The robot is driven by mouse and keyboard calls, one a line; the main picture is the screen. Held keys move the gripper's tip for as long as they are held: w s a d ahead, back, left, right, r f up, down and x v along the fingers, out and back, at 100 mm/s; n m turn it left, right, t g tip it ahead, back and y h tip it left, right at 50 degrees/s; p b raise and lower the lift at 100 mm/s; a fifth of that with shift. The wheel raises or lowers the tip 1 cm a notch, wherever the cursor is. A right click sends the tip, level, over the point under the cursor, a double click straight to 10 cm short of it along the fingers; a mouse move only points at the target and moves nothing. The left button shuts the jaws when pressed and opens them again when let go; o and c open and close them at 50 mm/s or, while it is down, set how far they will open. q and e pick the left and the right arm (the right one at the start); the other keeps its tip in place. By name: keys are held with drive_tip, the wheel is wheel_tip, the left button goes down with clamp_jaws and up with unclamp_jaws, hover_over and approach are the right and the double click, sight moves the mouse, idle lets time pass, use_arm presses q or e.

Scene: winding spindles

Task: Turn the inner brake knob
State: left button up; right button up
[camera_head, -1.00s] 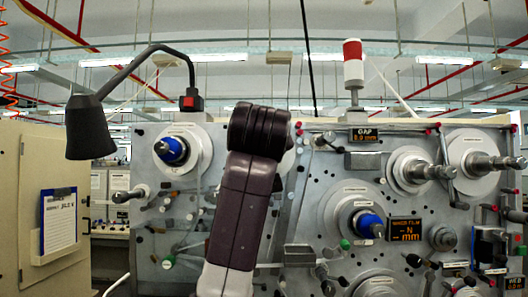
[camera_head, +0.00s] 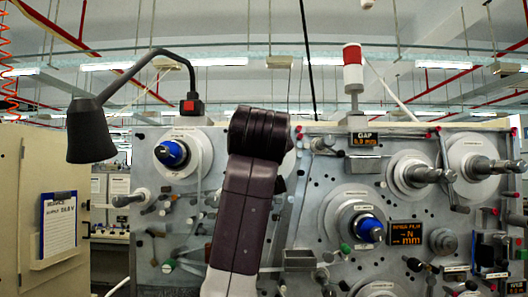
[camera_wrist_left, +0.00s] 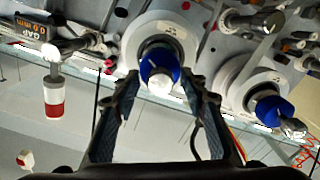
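In the left wrist view, which is upside down, a blue knob with a pale end (camera_wrist_left: 159,66) sits in front of a round white disc (camera_wrist_left: 160,40). My left gripper (camera_wrist_left: 161,84) is open, with one dark finger on each side of this knob and small gaps visible. A second blue knob (camera_wrist_left: 266,108) is farther right there; in the head view it is the left blue knob (camera_head: 172,153). In the head view my dark purple arm hides the straddled knob; only part of its disc (camera_head: 288,160) shows. My right gripper is out of view.
The grey machine panel (camera_head: 310,205) carries metal spindles (camera_head: 432,175), another blue knob (camera_head: 369,230) and small displays (camera_head: 406,233). A red and white signal lamp (camera_head: 353,70) stands on top. A dark lamp on a bent arm (camera_head: 90,130) hangs at the left.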

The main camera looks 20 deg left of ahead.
use_arm(q)
drive_tip(key=v, duration=1.2)
idle(0.4)
